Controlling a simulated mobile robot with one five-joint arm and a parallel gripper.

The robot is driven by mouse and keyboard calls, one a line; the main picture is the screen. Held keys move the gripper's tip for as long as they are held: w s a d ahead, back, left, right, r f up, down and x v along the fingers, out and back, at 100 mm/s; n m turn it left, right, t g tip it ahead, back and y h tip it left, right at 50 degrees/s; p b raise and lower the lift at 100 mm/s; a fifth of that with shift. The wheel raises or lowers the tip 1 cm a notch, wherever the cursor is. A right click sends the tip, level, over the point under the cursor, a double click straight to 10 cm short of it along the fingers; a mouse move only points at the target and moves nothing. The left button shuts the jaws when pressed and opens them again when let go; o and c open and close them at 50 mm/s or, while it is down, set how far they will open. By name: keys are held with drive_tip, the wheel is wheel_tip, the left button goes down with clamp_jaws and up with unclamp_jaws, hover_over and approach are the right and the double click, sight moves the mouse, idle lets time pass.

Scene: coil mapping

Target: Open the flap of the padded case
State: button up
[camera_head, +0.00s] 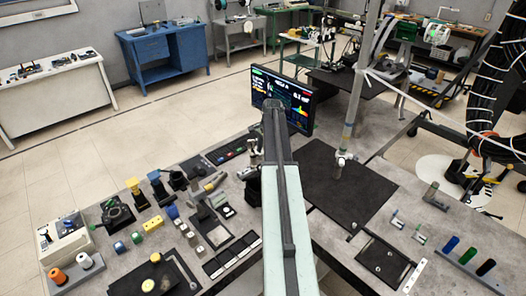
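I cannot make out for certain which thing is the padded case. A small dark flat piece (376,258) with small light spots lies at the front right of the bench and looks closed or flat. A larger black flat panel (322,173) lies right of my arm, with a pale upright post at its far edge. No raised flap shows on either. My arm reaches up the middle of the view toward the monitor and covers part of the bench. I cannot make out my gripper's fingers; they seem hidden behind the arm.
A lit monitor (283,100) stands at the bench's back edge. Left of my arm are crowded small tools, blocks and a dark tray (122,285). Blue, green and black cylinders (468,256) stand at the right. A large wire-wound ring (497,90) stands beyond the bench at right.

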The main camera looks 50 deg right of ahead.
drive_tip(key=b+x, duration=0.2)
drive_tip(key=d+b+x, duration=0.1)
drive_tip(key=b+x, duration=0.4)
drive_tip(key=b, duration=0.1)
drive_tip(key=shift+s+d+f, duration=0.25)
drive_tip(key=shift+f, duration=0.15)
drive_tip(key=shift+r, duration=0.1)
drive_tip(key=shift+c, duration=0.3)
clamp_jaws()
idle(0.8)
